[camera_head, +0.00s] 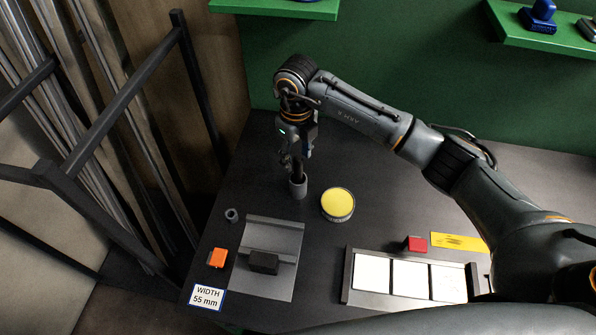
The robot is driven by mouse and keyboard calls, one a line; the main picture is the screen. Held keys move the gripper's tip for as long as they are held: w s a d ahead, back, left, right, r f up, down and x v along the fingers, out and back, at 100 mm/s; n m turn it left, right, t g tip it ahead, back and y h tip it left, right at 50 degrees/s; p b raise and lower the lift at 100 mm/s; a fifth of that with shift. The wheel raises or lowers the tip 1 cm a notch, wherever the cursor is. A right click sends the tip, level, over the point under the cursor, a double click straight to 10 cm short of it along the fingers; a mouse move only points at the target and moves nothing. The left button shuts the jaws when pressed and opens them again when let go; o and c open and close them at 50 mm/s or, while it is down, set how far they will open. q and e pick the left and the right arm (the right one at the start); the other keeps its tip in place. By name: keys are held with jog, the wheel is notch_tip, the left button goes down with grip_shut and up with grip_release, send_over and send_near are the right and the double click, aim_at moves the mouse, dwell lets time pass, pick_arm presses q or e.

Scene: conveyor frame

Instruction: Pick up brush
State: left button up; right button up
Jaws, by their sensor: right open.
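My right gripper (292,163) points down from the arm at the table's back left. It is directly above a small grey cylindrical holder (298,188). Something thin and dark rises from the holder toward the fingers; it may be the brush, but it is too small and too covered to be sure. The right gripper is open; whether its fingers stand around or touch the dark piece cannot be told. My left gripper is not in view.
A yellow round pad (338,203) stands right of the holder. A grey tray (287,240) with a black block (263,262), an orange block (218,257) and a small dark ring (231,215) lie front left. White tiles (410,278) and a red block (416,244) are right. Black frame (120,95) borders left.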

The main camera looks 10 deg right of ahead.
aim_at(298, 166)
jog(key=f, duration=0.1)
jog(key=f+p, duration=0.1)
jog(key=f, duration=0.1)
jog(key=shift+s+d+f, duration=0.1)
jog(key=shift+s+f, duration=0.1)
jog(key=shift+s, duration=0.1)
jog(key=shift+f, duration=0.3)
grip_shut()
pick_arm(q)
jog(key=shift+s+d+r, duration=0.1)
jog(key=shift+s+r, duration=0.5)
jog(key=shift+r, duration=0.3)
pick_arm(e)
notch_tip(298, 166, up, 9)
jog(key=b, duration=0.2)
jog(key=shift+w+b, duration=0.1)
jog(key=shift+b, duration=0.25)
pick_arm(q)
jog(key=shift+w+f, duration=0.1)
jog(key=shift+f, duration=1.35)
pick_arm(e)
jog(key=shift+r, duration=0.55)
